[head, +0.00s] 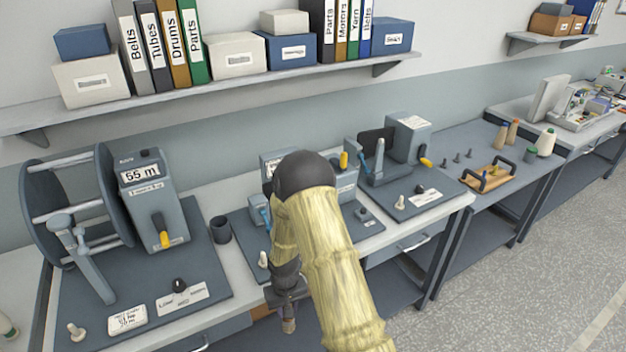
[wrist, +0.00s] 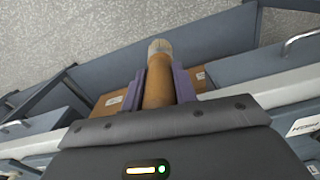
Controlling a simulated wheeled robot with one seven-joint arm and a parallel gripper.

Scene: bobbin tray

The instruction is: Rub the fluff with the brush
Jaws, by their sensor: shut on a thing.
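My gripper (head: 287,305) hangs in front of the bench's front edge, below the worktop, in the head view. In the wrist view my gripper (wrist: 162,88) has its two purple-grey fingers closed on the brush (wrist: 158,92), which has a round tan wooden handle and a pale bristle end pointing away from me. The brush end (head: 289,326) also shows small in the head view, pointing down. I cannot make out any fluff in either view. My arm hides part of the middle machine (head: 345,185).
A winding machine with a large reel (head: 75,215) and a "55 m" display stands at left. A dark cup (head: 220,229) is beside it. Another machine (head: 408,140) stands right of my arm. A wooden tray with dark handles (head: 487,178) lies farther right, near cones of thread.

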